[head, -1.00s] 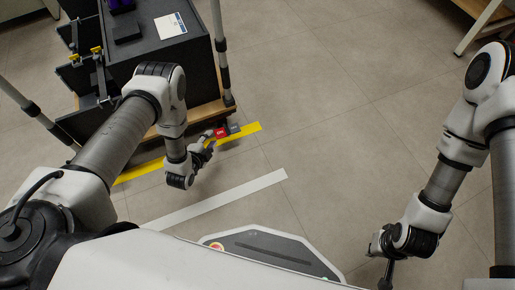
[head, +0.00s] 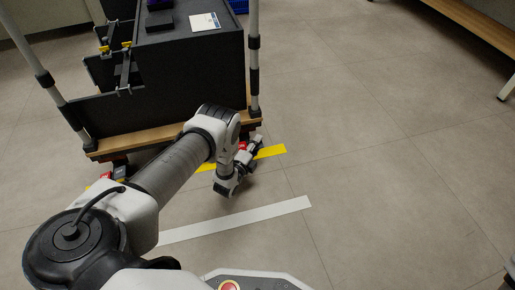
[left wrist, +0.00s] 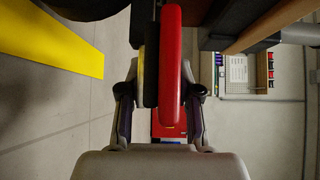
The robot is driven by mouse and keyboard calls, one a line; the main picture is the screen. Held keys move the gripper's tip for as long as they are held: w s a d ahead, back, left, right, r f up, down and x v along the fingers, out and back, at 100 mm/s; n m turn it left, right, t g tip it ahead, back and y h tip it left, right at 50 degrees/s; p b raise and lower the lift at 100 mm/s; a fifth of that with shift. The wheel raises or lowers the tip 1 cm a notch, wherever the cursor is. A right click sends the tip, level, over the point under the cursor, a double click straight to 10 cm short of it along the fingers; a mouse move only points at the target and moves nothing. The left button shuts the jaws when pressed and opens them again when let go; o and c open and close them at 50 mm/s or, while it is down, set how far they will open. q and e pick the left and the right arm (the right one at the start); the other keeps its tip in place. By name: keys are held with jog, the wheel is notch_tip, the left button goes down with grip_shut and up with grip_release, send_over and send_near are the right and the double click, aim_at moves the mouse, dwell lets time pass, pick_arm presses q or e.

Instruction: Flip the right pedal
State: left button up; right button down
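The right pedal, a red lever (head: 243,146) beside a black one, is at the lower right corner of the cart, mostly hidden by my left gripper (head: 256,144). In the left wrist view the red lever (left wrist: 173,60) and the black lever run lengthwise between the two fingers of my left gripper (left wrist: 160,95). The fingers are spread, one on each side of the levers; I cannot tell if either touches. My right gripper is not in view.
A dark cart (head: 190,75) with a wooden base and grey posts stands at upper left. Another red pedal (head: 105,175) shows at its left corner. A yellow strip (head: 270,152) and a white strip (head: 240,220) mark the floor.

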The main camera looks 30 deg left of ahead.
pick_arm(q)
grip_shut()
jog(key=shift+n+t+b, duration=0.3)
jog(key=shift+n+t, duration=0.1)
jog(key=shift+n, duration=0.1)
jog(key=shift+s+a+r+n+t, duration=0.1)
jog(key=shift+r+n+t, duration=0.05)
jog(key=shift+n+t, duration=0.35)
jog(key=shift+r+n, duration=0.3)
grip_release()
